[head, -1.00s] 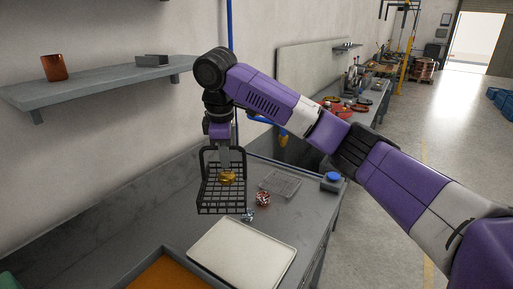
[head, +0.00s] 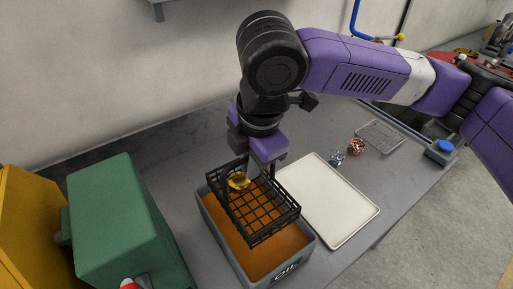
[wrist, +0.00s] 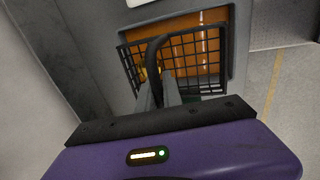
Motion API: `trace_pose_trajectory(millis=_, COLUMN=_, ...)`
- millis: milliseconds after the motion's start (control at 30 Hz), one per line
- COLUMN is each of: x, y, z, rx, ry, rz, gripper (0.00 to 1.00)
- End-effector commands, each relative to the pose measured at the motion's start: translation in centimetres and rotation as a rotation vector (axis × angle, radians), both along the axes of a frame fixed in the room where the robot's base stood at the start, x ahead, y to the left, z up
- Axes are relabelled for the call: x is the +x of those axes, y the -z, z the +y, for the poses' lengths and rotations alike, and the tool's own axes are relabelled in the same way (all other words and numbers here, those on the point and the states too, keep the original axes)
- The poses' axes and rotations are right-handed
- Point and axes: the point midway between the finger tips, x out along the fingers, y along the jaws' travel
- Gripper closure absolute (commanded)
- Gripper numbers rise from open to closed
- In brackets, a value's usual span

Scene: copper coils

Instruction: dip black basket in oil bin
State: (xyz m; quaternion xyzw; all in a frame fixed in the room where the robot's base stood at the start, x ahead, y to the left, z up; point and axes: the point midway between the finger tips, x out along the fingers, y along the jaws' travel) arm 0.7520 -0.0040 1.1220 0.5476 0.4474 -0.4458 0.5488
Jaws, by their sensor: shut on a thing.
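The black wire basket (head: 268,215) hangs from my gripper (head: 238,172) over the grey oil bin (head: 222,243), which holds orange-brown oil (head: 255,251). A yellow-gold piece (head: 238,182) lies in the basket. In the wrist view my gripper (wrist: 158,90) is shut on the black handle (wrist: 153,55), and the basket (wrist: 205,55) shows against the orange oil (wrist: 185,32). The basket looks slightly tilted and seems to be at or above the bin's rim; I cannot tell whether it touches the oil.
A white tray (head: 330,205) lies right of the bin. Beyond it are a red-and-white coil (head: 356,146), a small bluish-grey piece (head: 337,158) and a wire rack (head: 381,136). A green box (head: 120,225) and a yellow one (head: 25,235) stand at left.

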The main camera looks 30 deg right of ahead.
Motion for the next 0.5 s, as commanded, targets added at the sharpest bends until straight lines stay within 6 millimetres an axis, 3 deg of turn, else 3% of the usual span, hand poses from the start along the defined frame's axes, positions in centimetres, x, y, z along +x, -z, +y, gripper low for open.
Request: trace_pose_trajectory(millis=500, x=0.1, y=3.7, z=-0.1, rx=-0.002, ry=0.002, rz=-0.002, gripper=1.00)
